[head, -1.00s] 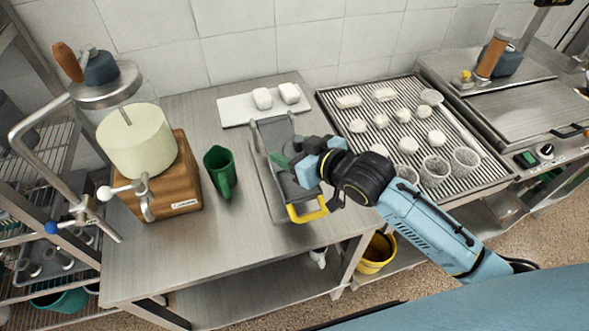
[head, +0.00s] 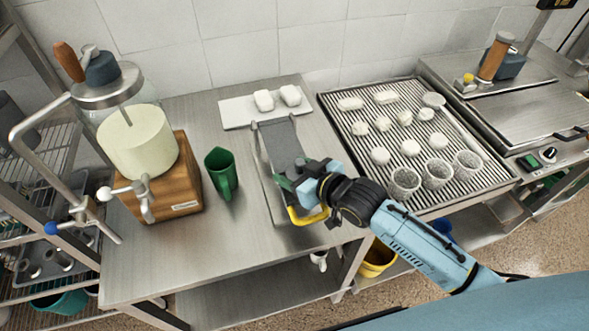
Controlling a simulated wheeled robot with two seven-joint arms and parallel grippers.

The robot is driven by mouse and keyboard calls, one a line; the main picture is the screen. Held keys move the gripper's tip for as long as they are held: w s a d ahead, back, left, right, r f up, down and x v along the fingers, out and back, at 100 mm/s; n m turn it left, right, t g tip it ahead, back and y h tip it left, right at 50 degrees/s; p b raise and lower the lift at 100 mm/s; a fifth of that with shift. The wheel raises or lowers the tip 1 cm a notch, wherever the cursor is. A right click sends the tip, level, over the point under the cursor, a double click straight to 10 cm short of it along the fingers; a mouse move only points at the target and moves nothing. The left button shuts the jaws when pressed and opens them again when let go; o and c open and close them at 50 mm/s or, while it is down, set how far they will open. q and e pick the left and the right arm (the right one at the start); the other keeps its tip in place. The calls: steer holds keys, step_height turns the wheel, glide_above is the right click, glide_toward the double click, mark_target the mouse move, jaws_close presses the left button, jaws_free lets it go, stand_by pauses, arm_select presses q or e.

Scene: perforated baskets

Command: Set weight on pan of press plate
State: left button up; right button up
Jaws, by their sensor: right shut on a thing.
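The press stands at the left, a pale round block (head: 138,142) on a wooden base (head: 178,185). Above it is a round metal plate or pan (head: 105,88). A dark blue weight-like body (head: 102,68) with a grey top sits on this pan, and a brown handle (head: 68,62) leans beside it. My right gripper (head: 290,181) is over the grey sloped tray (head: 280,142), close to its yellow handle (head: 307,217), well right of the press. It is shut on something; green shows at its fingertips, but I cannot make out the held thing. My left gripper is out of view.
A green jug (head: 221,173) stands between press and tray. A white board (head: 236,113) with two white pieces lies behind. A ribbed tray (head: 465,120) holds several white pieces and cups at the right. The steel table's front left (head: 190,255) is clear.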

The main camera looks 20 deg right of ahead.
steer(key=shift+f, duration=0.3)
steer(key=o, duration=1.7)
steer(key=shift+f, duration=0.15)
steer(key=shift+r, duration=0.5)
steer(key=v, duration=1.2)
steer(key=shift+r, duration=0.15)
